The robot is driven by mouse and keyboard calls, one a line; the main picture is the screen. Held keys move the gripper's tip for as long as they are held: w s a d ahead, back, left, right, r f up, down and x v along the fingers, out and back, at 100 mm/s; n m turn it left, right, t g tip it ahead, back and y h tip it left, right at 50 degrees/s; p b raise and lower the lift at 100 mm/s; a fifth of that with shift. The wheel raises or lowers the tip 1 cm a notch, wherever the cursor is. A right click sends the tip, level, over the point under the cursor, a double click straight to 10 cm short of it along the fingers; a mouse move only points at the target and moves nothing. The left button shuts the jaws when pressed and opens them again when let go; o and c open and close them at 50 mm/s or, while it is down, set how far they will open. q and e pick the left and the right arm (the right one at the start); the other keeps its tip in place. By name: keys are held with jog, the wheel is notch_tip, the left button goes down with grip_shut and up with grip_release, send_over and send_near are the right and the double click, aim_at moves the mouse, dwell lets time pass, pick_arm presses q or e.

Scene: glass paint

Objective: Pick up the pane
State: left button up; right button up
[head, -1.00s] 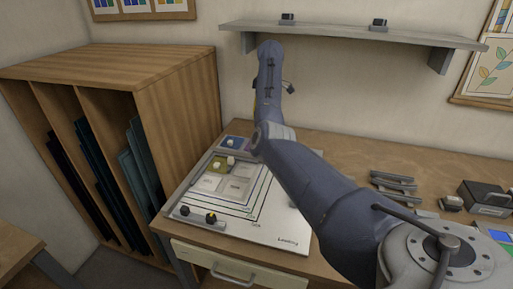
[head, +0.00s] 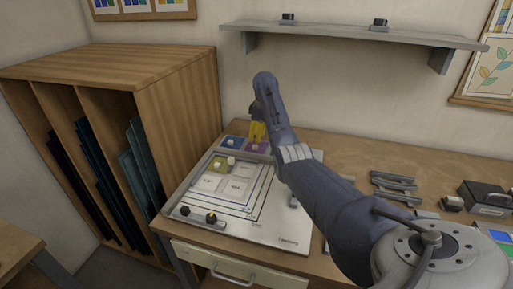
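Small coloured panes with pale knobs lie on the white board (head: 262,226): an olive one (head: 217,167), a blue one (head: 233,141) and a purple one (head: 262,149). I cannot tell which of them the task means. My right gripper (head: 258,139), with yellow fingers, points down at the purple pane, just above or at its pale knob. The fingers look close together, but whether they are shut on the knob is too small to tell. My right forearm covers part of the board's right side. My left gripper is not in view.
A wooden rack (head: 110,56) with dark sheets in its slots stands left of the table. Two knobs sit on the board's front left corner (head: 197,216). Several grey tools (head: 393,183) and a dark box (head: 485,196) lie at the right. A shelf (head: 345,32) hangs above.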

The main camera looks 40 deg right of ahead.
aim_at(255, 145)
jog(key=shift+w+a+f, duration=0.15)
jog(key=shift+f, duration=1.2)
jog(key=shift+w+a+f, duration=0.15)
jog(key=shift+f, duration=1.15)
jog(key=shift+o, duration=0.3)
grip_shut()
